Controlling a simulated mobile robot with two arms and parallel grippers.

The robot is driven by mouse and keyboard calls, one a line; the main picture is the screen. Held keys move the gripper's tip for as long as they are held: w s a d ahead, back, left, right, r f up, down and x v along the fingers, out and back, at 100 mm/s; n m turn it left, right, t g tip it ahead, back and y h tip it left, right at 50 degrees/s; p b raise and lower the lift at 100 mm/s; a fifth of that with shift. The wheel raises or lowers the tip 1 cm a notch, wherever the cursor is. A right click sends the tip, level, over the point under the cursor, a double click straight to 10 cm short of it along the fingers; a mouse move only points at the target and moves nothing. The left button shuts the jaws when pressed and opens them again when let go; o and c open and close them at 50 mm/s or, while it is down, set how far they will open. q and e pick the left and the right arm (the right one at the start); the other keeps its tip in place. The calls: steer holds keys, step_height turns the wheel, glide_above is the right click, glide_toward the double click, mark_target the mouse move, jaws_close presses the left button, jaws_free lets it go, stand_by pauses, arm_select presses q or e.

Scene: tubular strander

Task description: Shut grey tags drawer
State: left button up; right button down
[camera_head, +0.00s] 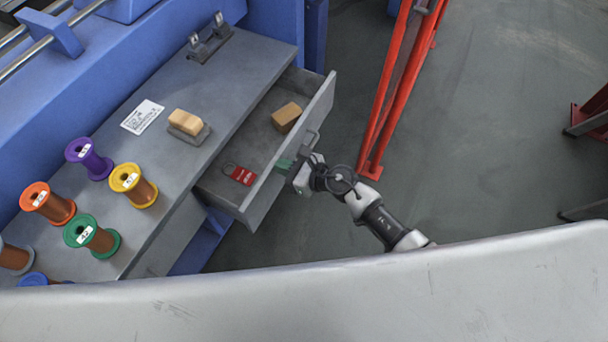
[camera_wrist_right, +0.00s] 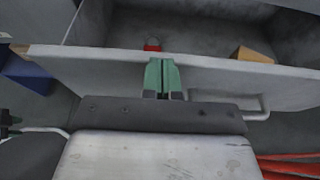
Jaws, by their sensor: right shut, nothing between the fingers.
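The grey drawer (camera_head: 262,198) stands open, pulled out from under the grey bench top. Inside it lie a red tag (camera_head: 239,174) near the left end and a tan block (camera_head: 286,117) near the right end. My right gripper (camera_head: 284,165) is shut and empty, with its green fingertips at the drawer's front panel. In the right wrist view the shut green fingers (camera_wrist_right: 162,76) overlap the drawer front (camera_wrist_right: 100,70), with the red tag (camera_wrist_right: 152,46) and the tan block (camera_wrist_right: 252,54) behind it. Whether the fingers touch the panel I cannot tell.
The bench top (camera_head: 160,190) holds several coloured spools, a white label (camera_head: 142,117) and a tan block on a grey base (camera_head: 187,124). A red frame (camera_head: 394,90) stands right of the drawer. Grey floor (camera_head: 490,150) is open beyond it. A drawer handle (camera_head: 311,138) is beside my gripper.

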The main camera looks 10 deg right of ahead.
steer(key=w+a+b, duration=0.2)
steer(key=w+a, duration=0.3)
steer(key=a, duration=0.3)
steer(key=shift+w+a, duration=0.3)
steer(key=shift+w, duration=0.1)
steer(key=shift+f, duration=0.1)
